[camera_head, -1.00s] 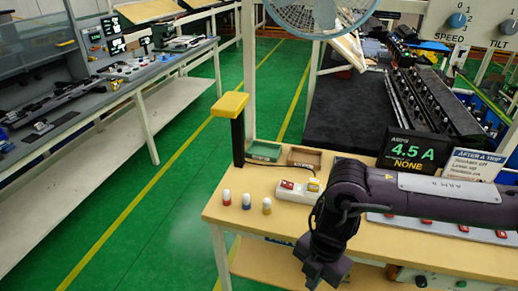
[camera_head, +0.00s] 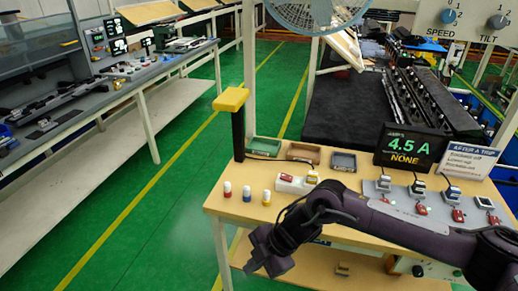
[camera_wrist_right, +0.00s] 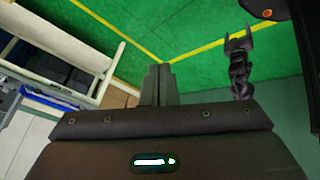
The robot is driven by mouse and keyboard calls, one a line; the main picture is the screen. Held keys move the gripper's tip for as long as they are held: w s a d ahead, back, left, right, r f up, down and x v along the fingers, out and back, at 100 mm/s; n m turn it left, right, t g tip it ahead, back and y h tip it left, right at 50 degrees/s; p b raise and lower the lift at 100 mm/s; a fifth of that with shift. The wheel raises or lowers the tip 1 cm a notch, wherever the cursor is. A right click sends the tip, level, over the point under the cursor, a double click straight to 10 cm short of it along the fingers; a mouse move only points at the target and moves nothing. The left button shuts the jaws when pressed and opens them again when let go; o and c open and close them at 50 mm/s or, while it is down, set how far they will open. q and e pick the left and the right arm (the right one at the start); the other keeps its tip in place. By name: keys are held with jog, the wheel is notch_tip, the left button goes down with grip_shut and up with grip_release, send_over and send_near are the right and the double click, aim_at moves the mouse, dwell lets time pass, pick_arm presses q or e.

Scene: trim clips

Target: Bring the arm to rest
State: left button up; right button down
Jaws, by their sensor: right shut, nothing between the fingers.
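My right arm comes in from the right in the head view, and its dark gripper (camera_head: 268,262) hangs in front of the workbench (camera_head: 225,205), near its left front corner. The gripper is shut and empty. In the right wrist view its two fingers (camera_wrist_right: 158,84) lie together, with green floor beyond them. A small dark jointed part with a forked tip shows at the right of the wrist view; it looks like my left arm with its gripper (camera_wrist_right: 239,45), whose jaws I cannot judge. My left arm is not in the head view.
Three small bottles (camera_head: 246,194) stand near the bench's left front edge. A yellow-topped post (camera_head: 231,100) rises behind them. Small trays (camera_head: 303,153), a white block (camera_head: 294,185), clips on a grey plate (camera_head: 378,190) and a display (camera_head: 405,150) occupy the bench. Green floor (camera_head: 165,220) is clear at left.

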jog(key=w+a+f+m+t+y+b, duration=0.25)
jog(key=w+f+m+t, duration=0.4)
jog(key=f, duration=0.65)
jog(key=s+d+f+m+h, duration=0.1)
jog(key=d+f+m, duration=0.35)
jog(key=f, duration=0.35)
jog(key=s+d+f+m+h, duration=0.1)
jog(key=d+f+m, duration=0.35)
jog(key=f, duration=0.35)
jog(key=s+d+f+m+h, duration=0.2)
jog(key=s+d+f+h, duration=0.1)
jog(key=s+d+f, duration=0.5)
jog(key=s+d+f+m+g+h, duration=0.1)
jog(key=s+d+f, duration=0.2)
jog(key=s, duration=0.7)
jog(key=s+d+f+m+g+h+b, duration=0.1)
jog(key=s+d+f+m+g+h, duration=0.1)
jog(key=s+f, duration=0.5)
jog(key=s+d+f+m+g+h+b, duration=0.1)
jog(key=s+d+f, duration=0.4)
jog(key=s, duration=1)
jog(key=shift+s+f+m+g, duration=0.15)
jog(key=shift+f+m+g, duration=0.3)
jog(key=shift+f+g, duration=0.1)
